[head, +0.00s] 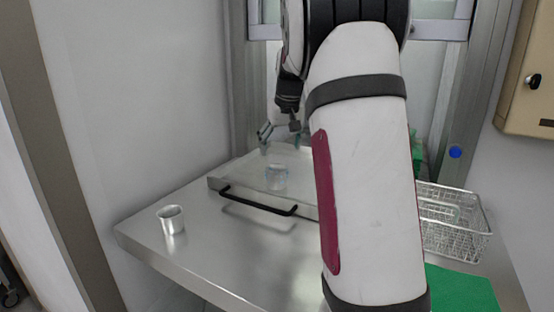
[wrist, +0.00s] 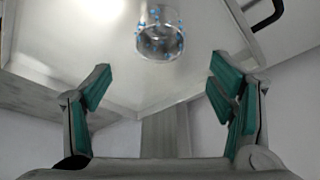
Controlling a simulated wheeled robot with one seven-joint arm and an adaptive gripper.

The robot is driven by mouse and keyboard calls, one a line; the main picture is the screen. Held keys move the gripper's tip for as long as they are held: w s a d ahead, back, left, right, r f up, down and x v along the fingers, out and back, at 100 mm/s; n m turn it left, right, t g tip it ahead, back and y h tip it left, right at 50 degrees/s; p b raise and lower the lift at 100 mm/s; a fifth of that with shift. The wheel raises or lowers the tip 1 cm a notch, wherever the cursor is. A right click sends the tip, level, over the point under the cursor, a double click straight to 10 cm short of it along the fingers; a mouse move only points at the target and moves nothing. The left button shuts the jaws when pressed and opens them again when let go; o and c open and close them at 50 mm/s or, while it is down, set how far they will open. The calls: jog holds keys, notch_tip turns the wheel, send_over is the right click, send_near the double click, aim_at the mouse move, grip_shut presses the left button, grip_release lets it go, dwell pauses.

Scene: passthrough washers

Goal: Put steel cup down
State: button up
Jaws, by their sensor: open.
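A steel cup (head: 171,219) stands upright on the left part of the steel table, apart from my gripper. My gripper (head: 281,137) is open and empty above the raised steel plate, partly hidden by my arm in the head view. In the wrist view, my gripper (wrist: 160,82) has its two green-padded fingers spread wide with nothing between them. A clear cup (head: 276,177) stands on the plate below my gripper. It also shows in the wrist view (wrist: 160,36), with blue dots on it, beyond the fingertips.
The raised steel plate (head: 235,182) has a black handle (head: 258,203) along its front. A wire basket (head: 455,243) stands at the right, by a green mat (head: 462,290). The table's front middle is clear. Metal frame posts and walls enclose the back and sides.

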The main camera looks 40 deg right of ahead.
jog(key=s+a+r+n, duration=0.1)
jog(key=s+a+r, duration=0.1)
jog(key=s+a, duration=0.35)
jog(key=s+a+r+n+t+y, duration=0.1)
jog(key=s+a+r, duration=0.1)
jog(key=a, duration=0.7)
jog(key=s+a+r+n, duration=0.1)
jog(key=s+a+r, duration=0.1)
jog(key=s+a, duration=0.35)
jog(key=s+a+f+n, duration=0.1)
jog(key=s+a+f, duration=0.2)
jog(key=s+a, duration=0.4)
jog(key=s+a+f+n+y, duration=0.1)
jog(key=s+a+f, duration=0.3)
jog(key=s+a, duration=0.2)
jog(key=shift+s+a, duration=0.35)
jog(key=shift+s, duration=0.05)
